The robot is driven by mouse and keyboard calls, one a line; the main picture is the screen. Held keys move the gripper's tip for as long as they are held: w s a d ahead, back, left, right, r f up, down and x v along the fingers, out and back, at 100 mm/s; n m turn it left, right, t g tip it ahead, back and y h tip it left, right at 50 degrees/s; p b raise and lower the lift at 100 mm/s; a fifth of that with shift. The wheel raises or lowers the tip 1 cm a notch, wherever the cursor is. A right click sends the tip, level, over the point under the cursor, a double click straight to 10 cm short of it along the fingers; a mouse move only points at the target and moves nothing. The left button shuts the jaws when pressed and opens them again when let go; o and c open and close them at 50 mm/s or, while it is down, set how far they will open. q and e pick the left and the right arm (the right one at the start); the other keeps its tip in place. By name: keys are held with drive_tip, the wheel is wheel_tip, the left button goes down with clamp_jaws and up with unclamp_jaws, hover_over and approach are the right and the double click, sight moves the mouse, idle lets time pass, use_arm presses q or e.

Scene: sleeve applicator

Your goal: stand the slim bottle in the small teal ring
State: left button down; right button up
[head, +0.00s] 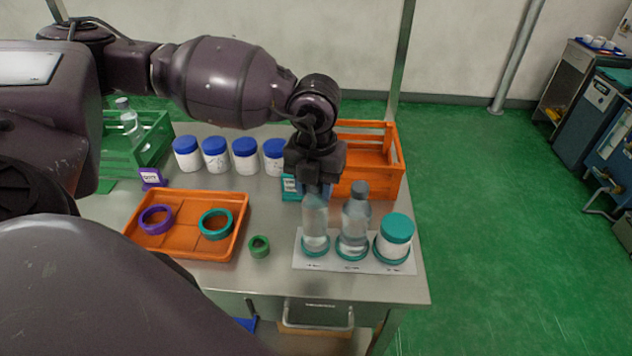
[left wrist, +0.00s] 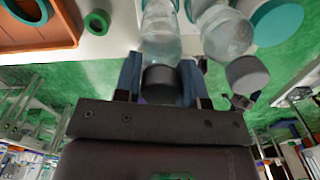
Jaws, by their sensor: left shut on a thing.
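The slim clear bottle (head: 315,218) is upright at the left end of the white board (head: 309,265). A small teal ring (head: 315,253) shows around its base; I cannot tell whether the bottle bears fully on the board. My left gripper (head: 316,187) is shut on the bottle's top from above. In the left wrist view the bottle (left wrist: 160,38) has its dark cap (left wrist: 160,82) between the fingers. My right gripper is not in view.
Close right stand another clear bottle (head: 355,222) and a teal-lidded jar (head: 394,243), both in teal rings. An orange tray (head: 185,251) holds purple and teal rings; a green ring (head: 259,246) lies beside it. Blue-lidded jars (head: 215,157) and an orange crate (head: 370,185) stand behind.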

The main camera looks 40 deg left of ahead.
use_arm(q)
drive_tip(key=shift+f+b, duration=0.4)
drive_tip(key=shift+f, duration=0.8)
drive_tip(key=c, duration=0.7)
unclamp_jaws()
drive_tip(key=o, duration=0.6)
drive_tip(key=shift+c, duration=0.2)
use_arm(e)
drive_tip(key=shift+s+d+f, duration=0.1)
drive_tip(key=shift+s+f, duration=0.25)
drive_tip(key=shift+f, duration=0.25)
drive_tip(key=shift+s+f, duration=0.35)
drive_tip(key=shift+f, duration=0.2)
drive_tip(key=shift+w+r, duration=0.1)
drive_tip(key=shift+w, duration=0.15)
